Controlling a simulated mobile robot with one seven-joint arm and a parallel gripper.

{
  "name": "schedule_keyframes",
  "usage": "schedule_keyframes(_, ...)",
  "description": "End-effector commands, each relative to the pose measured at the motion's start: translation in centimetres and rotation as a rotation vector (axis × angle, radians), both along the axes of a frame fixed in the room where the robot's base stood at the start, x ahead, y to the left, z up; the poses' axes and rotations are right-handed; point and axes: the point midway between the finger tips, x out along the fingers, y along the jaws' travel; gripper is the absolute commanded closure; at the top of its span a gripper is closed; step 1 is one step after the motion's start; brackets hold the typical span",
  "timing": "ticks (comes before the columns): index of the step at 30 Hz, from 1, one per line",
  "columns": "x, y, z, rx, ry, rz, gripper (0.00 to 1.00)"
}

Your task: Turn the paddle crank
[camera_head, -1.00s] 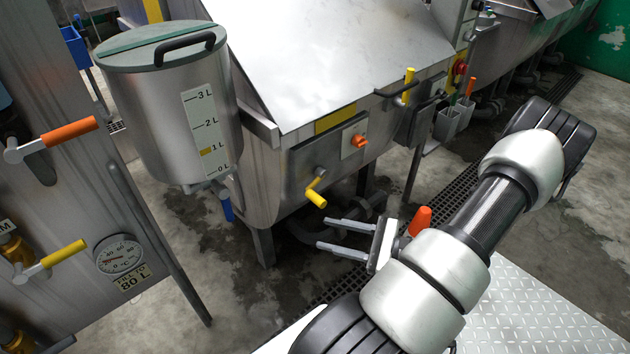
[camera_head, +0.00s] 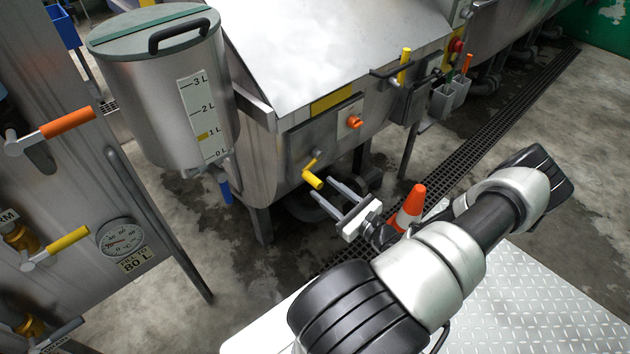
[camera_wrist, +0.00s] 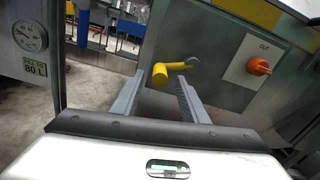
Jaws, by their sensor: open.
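The jaws hold nothing. I cannot tell whether a fingertip touches the grip.
An orange knob (camera_head: 354,122) sits right of the crank on the panel. A lidded measuring tank (camera_head: 150,120) hangs at the left. A steel cabinet with orange (camera_head: 68,122) and yellow (camera_head: 68,239) levers stands far left. Another yellow handle (camera_head: 404,65) rises at the vat's right corner.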

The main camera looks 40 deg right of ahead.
Motion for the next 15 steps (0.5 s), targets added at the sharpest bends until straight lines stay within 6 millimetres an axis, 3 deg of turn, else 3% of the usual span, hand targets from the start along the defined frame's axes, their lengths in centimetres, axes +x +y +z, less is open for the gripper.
schedule_keyframes(6, 3.7, 0.3, 0.0, -0.001, 0.000, 0.001, 0.60)
schedule_keyframes(15, 5.3, 0.4, 0.0, 0.000, 0.001, 0.000, 0.60)
